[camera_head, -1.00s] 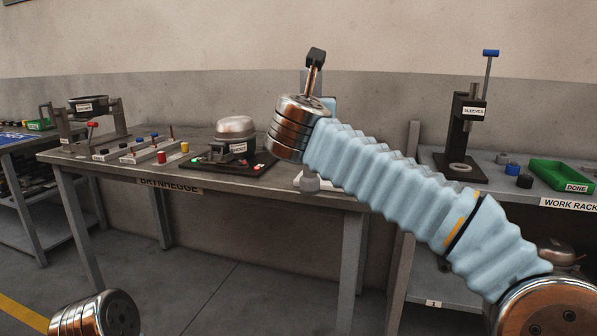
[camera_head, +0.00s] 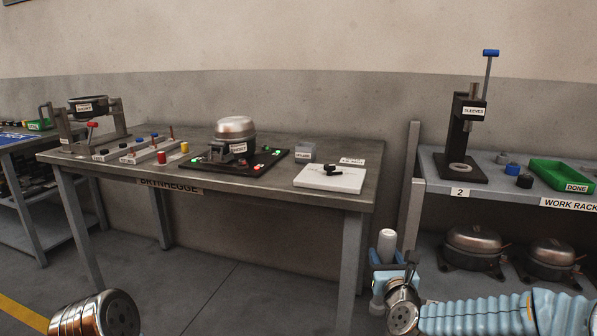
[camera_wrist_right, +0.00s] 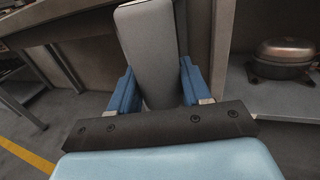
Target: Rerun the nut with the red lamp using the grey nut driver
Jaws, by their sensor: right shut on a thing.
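A domed compressor (camera_head: 236,130) sits on a black base plate (camera_head: 222,166) on the bench, with small red and green lamps around it. I cannot tell clearly which nut each lamp belongs to. My right gripper (camera_head: 386,256) is low, in front of the gap between bench and rack. Its blue fingers are shut on a pale grey tool (camera_head: 387,240), which looks like the grey nut driver. In the right wrist view the tool's grey body (camera_wrist_right: 150,50) stands between the fingers and hides what lies behind. My left gripper is out of view; only metal of that arm shows at lower left.
Holders with coloured tools (camera_head: 160,153) are at left. The rack has a press (camera_head: 464,135), a green tray (camera_head: 562,175) and compressors below.

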